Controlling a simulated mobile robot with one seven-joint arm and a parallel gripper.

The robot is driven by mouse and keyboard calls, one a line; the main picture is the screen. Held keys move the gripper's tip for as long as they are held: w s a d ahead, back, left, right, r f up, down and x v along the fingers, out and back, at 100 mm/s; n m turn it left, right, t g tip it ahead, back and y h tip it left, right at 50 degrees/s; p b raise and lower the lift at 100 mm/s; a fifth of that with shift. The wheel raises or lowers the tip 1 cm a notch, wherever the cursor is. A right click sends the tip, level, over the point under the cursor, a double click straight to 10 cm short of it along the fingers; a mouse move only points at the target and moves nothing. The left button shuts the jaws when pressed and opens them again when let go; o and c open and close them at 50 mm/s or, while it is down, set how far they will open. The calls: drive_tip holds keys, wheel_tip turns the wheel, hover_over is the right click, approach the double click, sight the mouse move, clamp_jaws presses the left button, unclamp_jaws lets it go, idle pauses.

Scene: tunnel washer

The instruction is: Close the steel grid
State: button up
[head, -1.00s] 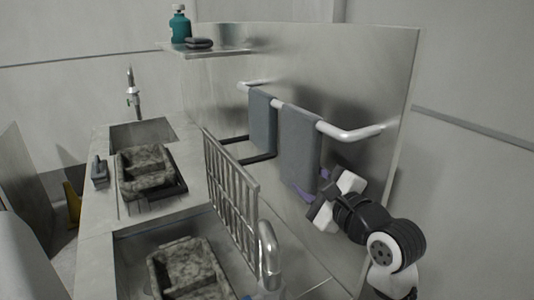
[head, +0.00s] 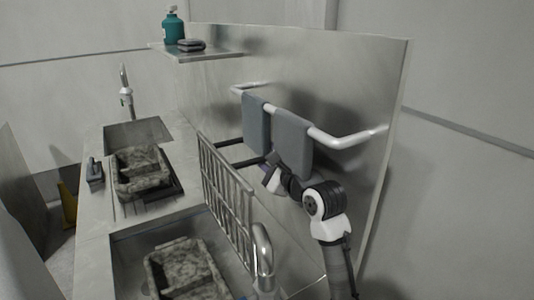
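The steel grid (head: 227,188) stands upright along the right side of the sink counter, beside the back panel. Two dark bars run from its upper part back toward the panel. My gripper (head: 268,178) is behind and to the right of the grid, just below the hanging grey towels. It looks close to the grid's upper edge, but I cannot tell if it touches. Its fingers are small and partly hidden, so its opening cannot be made out.
Two grey towels (head: 291,145) hang on a white rail (head: 345,140) above my arm. Speckled trays (head: 140,170) sit on the counter and in the near sink. A shelf (head: 195,54) holds a teal bottle (head: 173,27).

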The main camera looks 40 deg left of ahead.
clamp_jaws()
drive_tip(key=shift+s+r, duration=0.1)
drive_tip(key=shift+r, duration=0.1)
drive_tip(key=s+a+n+p, duration=0.2)
drive_tip(key=s+a+n, duration=0.1)
drive_tip(key=s, duration=0.4)
drive_tip(key=shift+r+p, duration=0.3)
unclamp_jaws()
drive_tip(key=shift+s, duration=0.15)
